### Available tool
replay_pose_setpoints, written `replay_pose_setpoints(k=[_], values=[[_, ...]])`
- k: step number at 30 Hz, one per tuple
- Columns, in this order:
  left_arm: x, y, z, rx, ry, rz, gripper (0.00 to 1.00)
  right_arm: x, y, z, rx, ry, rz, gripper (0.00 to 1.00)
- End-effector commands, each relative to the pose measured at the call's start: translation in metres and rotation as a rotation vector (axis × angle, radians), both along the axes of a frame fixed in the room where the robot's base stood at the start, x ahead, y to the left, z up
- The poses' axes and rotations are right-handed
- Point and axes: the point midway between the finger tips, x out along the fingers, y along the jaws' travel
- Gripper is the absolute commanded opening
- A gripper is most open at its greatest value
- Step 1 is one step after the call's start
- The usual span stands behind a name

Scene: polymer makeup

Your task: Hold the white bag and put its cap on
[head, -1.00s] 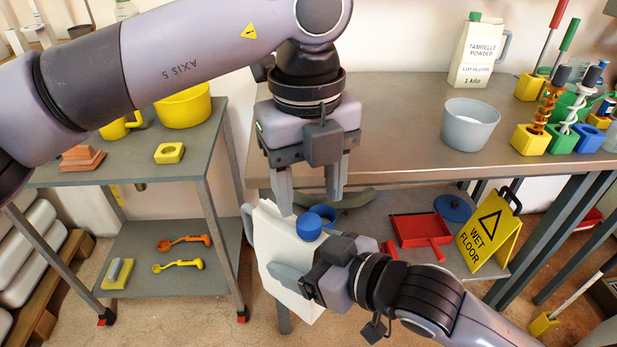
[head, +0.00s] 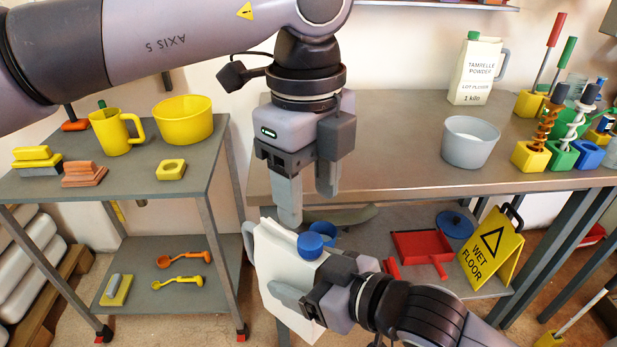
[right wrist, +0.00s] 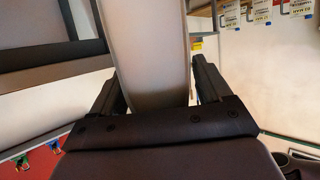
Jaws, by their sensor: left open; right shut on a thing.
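The white bag (head: 275,262) is upright, slightly tilted, in front of the table in the head view. A blue cap (head: 311,245) sits at its top; I cannot tell if it is fully seated. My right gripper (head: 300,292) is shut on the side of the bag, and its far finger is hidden. In the right wrist view the bag (right wrist: 147,45) fills the space between the fingers of this gripper (right wrist: 157,88). My left gripper (head: 309,207) is open and empty, pointing down just above the cap, with a small gap to it.
The metal table (head: 400,170) is close behind, with a grey bucket (head: 470,142) on it. Its lower shelf holds a red dustpan (head: 418,248) and a yellow wet-floor sign (head: 492,247). A grey cart (head: 135,195) with yellow containers stands at left.

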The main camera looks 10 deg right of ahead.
Motion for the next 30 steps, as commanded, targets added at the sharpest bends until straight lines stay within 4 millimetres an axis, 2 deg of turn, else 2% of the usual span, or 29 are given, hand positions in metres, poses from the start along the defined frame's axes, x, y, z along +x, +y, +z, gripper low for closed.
replay_pose_setpoints(k=[6, 12, 17, 25, 26, 30], values=[[-0.001, 0.000, -0.035, 0.001, 0.003, 0.000, 0.55, 0.000, 0.000, 0.000, 0.001, -0.001, 0.000, 0.00], [-0.002, 0.000, -0.060, 0.002, 0.001, 0.000, 0.55, 0.000, 0.000, 0.000, 0.001, -0.001, 0.000, 0.00], [-0.002, -0.001, -0.069, 0.001, 0.000, 0.000, 0.55, 0.000, 0.000, 0.000, 0.001, -0.001, 0.000, 0.00], [-0.002, -0.001, -0.070, 0.001, 0.000, -0.001, 0.55, 0.000, 0.000, 0.000, 0.001, -0.001, 0.000, 0.00], [-0.002, -0.001, -0.070, 0.001, 0.000, 0.000, 0.49, 0.000, 0.000, 0.000, 0.001, -0.001, 0.000, 0.00], [-0.002, -0.001, -0.070, 0.001, 0.000, -0.001, 0.03, 0.000, 0.000, 0.000, 0.001, -0.001, 0.000, 0.00]])
